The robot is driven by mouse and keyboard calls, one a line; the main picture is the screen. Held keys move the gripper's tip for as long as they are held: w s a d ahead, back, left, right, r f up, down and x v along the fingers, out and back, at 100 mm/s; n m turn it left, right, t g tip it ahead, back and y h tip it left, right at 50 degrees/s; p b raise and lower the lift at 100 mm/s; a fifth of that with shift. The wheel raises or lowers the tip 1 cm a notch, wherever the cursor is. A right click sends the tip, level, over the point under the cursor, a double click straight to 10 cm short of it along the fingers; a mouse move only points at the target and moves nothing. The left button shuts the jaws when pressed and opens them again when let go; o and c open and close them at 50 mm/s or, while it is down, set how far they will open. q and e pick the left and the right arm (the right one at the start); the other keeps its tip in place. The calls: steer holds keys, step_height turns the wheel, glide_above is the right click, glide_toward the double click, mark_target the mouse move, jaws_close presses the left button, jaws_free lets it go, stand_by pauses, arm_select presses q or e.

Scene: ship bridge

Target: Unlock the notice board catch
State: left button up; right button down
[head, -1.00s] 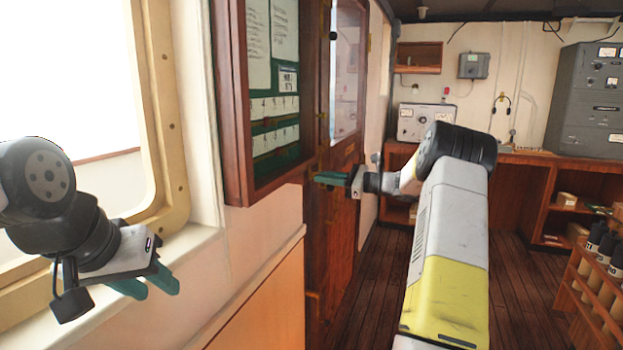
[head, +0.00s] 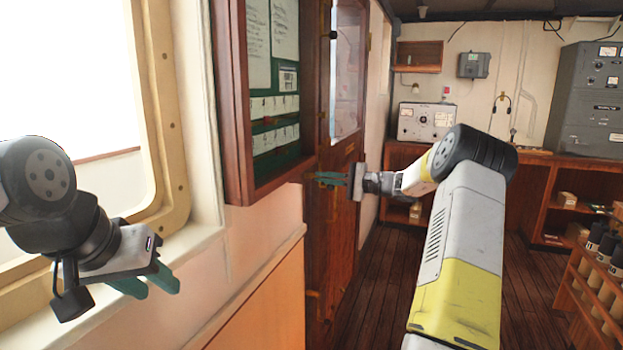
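The notice board (head: 226,110) is a dark wooden wall case with a green back, white sheets and rows of small cards, at the left centre. To its right is a reddish wooden door or panel (head: 343,215) with a pane above. Contact is unclear, and no held object shows. My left gripper (head: 150,284) is open and empty by the window sill.
A window frame (head: 170,120) and sill stand at the left, close to my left arm. At the back are a wooden counter, a grey instrument box (head: 426,121) and a tall grey cabinet (head: 590,95). A rack (head: 600,290) with dark-topped cylinders is at the right. Floor between is clear.

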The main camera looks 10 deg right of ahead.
steer(key=shift+f+n, duration=0.1)
steer(key=shift+n, duration=1.3)
steer(key=c, duration=1.6)
jaws_free()
steer(key=shift+d, duration=0.1)
steer(key=v, duration=0.7)
steer(key=shift+s+d, duration=0.25)
